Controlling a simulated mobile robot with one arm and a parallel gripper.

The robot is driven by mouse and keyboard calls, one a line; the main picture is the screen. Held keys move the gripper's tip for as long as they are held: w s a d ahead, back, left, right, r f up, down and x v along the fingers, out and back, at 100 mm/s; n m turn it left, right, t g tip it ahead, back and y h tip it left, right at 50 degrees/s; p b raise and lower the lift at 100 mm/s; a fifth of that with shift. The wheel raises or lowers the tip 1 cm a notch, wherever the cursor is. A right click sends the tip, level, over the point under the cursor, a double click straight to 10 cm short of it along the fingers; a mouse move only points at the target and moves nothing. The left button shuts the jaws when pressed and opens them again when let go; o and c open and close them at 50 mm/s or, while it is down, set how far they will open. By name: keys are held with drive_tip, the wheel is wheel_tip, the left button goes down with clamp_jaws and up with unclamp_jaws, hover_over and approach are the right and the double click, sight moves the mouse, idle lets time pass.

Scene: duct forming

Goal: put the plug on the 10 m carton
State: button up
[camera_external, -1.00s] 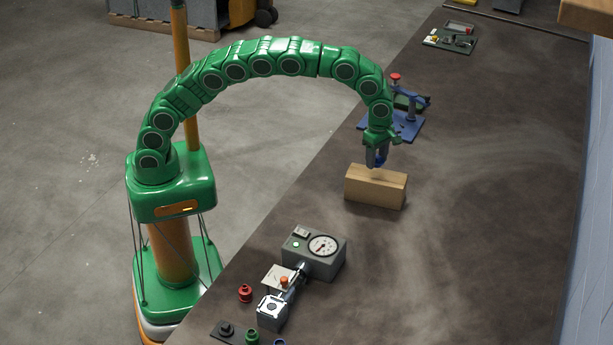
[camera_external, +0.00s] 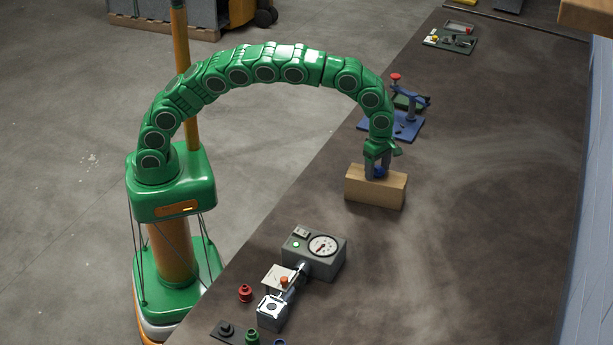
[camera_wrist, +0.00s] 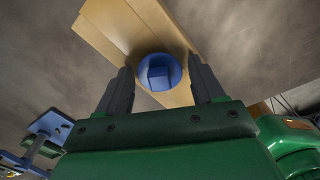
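The blue plug (camera_external: 379,172) rests on top of the tan carton (camera_external: 377,192), near the middle of its upper face. In the wrist view the plug (camera_wrist: 158,72) shows as a round blue disc with a square raised centre, with the tan carton (camera_wrist: 113,27) beneath it. My gripper (camera_external: 377,167) is just above the carton, its fingers spread on either side of the plug. In the wrist view there are gaps between both fingers and the plug. No length marking on the carton is readable.
A blue fixture (camera_external: 405,122) with a red knob stands behind the carton. A grey gauge box (camera_external: 314,254) is at the front, with a red fitting (camera_external: 245,293) nearby. A small tray (camera_external: 450,40) lies at the back. The bench right of the carton is clear.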

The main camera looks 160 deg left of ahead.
sight(377, 166)
drive_tip(key=shift+o, duration=0.3)
drive_tip(key=shift+r, duration=0.15)
wheel_tip(377, 166, up, 12)
idle(0.4)
